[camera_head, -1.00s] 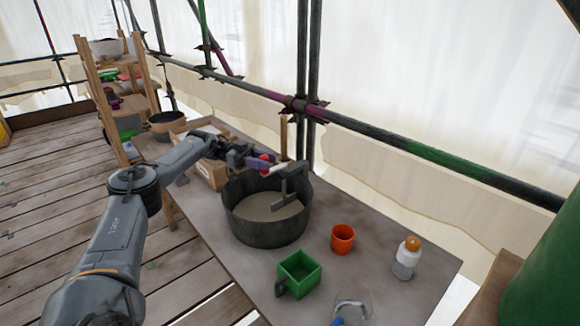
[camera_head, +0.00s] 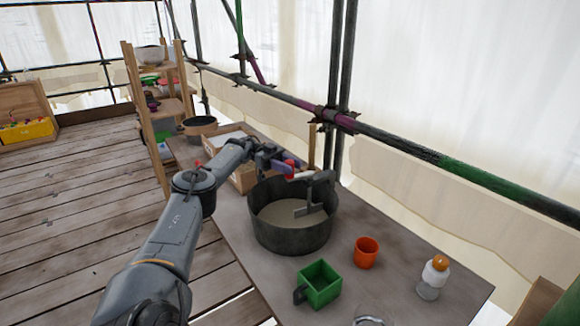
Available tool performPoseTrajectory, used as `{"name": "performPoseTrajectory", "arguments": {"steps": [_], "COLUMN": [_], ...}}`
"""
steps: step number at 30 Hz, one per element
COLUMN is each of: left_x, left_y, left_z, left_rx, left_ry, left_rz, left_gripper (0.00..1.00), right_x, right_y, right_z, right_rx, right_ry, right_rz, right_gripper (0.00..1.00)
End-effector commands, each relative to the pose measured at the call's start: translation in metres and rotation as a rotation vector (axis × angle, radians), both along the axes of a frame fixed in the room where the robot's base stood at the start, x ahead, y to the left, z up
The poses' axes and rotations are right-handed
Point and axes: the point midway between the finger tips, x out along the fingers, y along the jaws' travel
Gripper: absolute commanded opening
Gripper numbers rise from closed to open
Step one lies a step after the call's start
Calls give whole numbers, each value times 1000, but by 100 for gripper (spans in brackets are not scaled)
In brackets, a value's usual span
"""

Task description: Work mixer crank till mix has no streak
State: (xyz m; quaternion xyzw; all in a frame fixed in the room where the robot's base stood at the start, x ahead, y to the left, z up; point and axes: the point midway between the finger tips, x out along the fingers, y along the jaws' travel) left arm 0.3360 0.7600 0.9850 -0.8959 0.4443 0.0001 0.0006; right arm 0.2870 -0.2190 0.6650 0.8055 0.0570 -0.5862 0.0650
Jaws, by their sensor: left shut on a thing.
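A dark mixing tub (camera_head: 290,238) stands on the grey table. It holds a pale beige mix (camera_head: 275,215), on which I can make out no clear streak at this size. A grey crank with a paddle (camera_head: 311,209) reaches down from the tub's rim into the mix. My left gripper (camera_head: 291,170) is at the tub's far rim, shut on the crank handle (camera_head: 303,176), which shows white beside a red part. The fingers hide part of the handle. My right gripper is not in view.
Scaffold poles (camera_head: 345,90) run behind the table.

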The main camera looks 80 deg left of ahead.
Motion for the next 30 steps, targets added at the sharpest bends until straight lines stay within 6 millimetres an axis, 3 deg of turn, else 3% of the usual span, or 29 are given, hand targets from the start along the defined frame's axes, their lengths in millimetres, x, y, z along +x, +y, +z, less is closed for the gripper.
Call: {"name": "performPoseTrajectory", "arguments": {"steps": [1, 5, 17, 25, 30], "left_x": [0, 0, 0, 0, 11], "left_y": [0, 0, 0, 0, -15], "left_z": [-1, 0, 6, 47, 55], "left_rx": [-2, -1, 0, 2, -3], "left_ry": [0, 0, 0, -2, 3], "left_rz": [-1, -1, 0, 0, -4], "left_gripper": [40, 57, 57, 57, 57], "right_x": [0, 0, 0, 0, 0], "right_y": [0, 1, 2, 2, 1], "right_z": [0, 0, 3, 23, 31], "right_rx": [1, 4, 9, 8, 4], "right_ry": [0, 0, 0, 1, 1], "right_rz": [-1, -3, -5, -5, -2], "right_gripper": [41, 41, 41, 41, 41]}}
